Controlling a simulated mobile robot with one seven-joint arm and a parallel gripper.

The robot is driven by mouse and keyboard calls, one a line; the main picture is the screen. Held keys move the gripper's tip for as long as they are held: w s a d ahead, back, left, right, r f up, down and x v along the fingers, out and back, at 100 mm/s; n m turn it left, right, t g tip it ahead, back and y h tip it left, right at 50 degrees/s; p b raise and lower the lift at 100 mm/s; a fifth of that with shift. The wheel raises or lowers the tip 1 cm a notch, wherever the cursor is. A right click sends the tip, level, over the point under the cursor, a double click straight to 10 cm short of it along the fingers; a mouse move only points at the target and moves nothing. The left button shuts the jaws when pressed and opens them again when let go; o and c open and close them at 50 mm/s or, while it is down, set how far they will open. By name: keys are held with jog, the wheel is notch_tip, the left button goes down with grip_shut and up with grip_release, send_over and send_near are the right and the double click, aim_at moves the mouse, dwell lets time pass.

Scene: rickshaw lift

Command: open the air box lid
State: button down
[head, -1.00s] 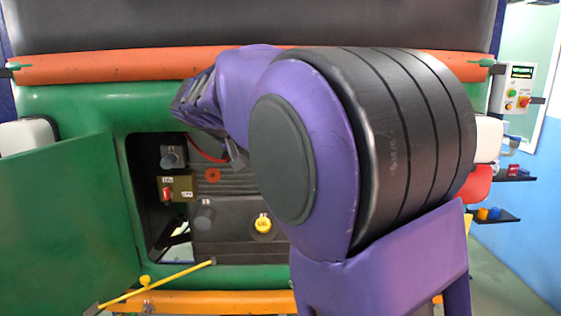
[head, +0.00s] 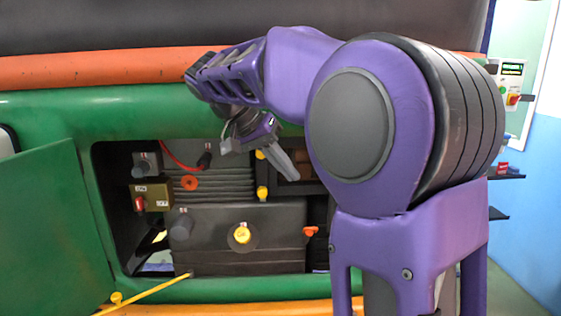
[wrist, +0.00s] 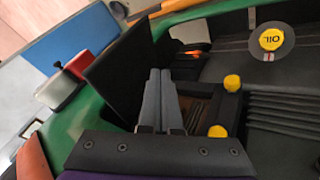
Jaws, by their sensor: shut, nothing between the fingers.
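The air box (wrist: 205,108) appears as a dark compartment with a brownish inside, and its front is uncovered. It also shows in the head view (head: 290,169), partly behind my fingers. Two yellow catches (wrist: 232,83) sit along its edge, also seen in the head view (head: 262,193). A dark flat panel (wrist: 118,68), which looks like the lid swung open, stands on the far side of my fingers in the wrist view. My gripper (wrist: 160,72) is shut and empty, between the panel and the box; I cannot tell whether it touches the panel. In the head view my gripper (head: 294,178) points down-right.
The engine bay has a yellow oil cap (head: 242,235), an orange knob (head: 311,231) and a small box with a red switch (head: 150,199). A green door (head: 52,232) hangs open at left. A yellow rod (head: 150,292) crosses below. My arm hides the bay's right side.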

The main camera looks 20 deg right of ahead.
jog(key=s+d+f, duration=0.2)
jog(key=d+f, duration=0.1)
jog(key=d, duration=0.2)
jog(key=shift+s+d+f, duration=0.2)
jog(key=shift+d, duration=0.2)
jog(key=shift+d+b, duration=0.15)
jog(key=shift+b, duration=0.15)
